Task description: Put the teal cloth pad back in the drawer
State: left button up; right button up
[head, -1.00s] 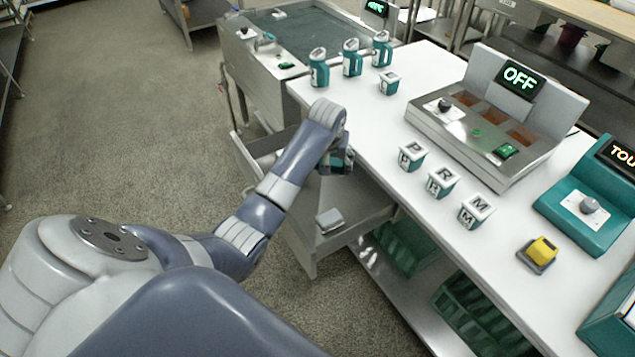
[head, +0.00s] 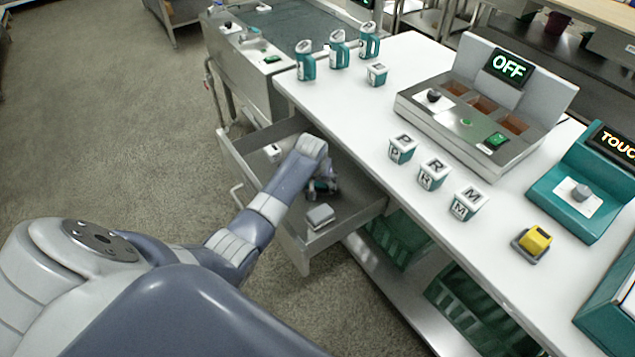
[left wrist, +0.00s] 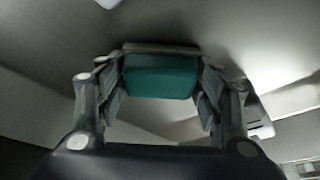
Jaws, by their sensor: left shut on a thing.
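The teal cloth pad (left wrist: 160,77) is between the fingers of my left gripper (left wrist: 160,90) in the left wrist view, with the grey drawer floor around it. In the head view my left gripper (head: 322,188) is down inside the open drawer (head: 350,212), shut on the pad, which is mostly hidden by the hand. I cannot tell whether the pad touches the drawer floor. My right gripper is not in view.
In the drawer, a grey-white block (head: 320,215) lies near the front and a small white item (head: 272,152) near the far left. The white counter (head: 400,205) above bears lettered cups (head: 434,173), teal bottles (head: 338,50) and a machine reading OFF (head: 480,115).

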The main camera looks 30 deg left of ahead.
pick_arm(q)
jog(key=shift+f, duration=0.25)
jog(key=o, duration=1)
jog(key=shift+r, duration=0.1)
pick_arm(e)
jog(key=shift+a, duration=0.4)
pick_arm(q)
jog(key=shift+r, duration=0.35)
jog(key=p+v, duration=0.2)
jog(key=v, duration=0.9)
jog(key=shift+s+r, duration=0.25)
jog(key=shift+r, duration=0.05)
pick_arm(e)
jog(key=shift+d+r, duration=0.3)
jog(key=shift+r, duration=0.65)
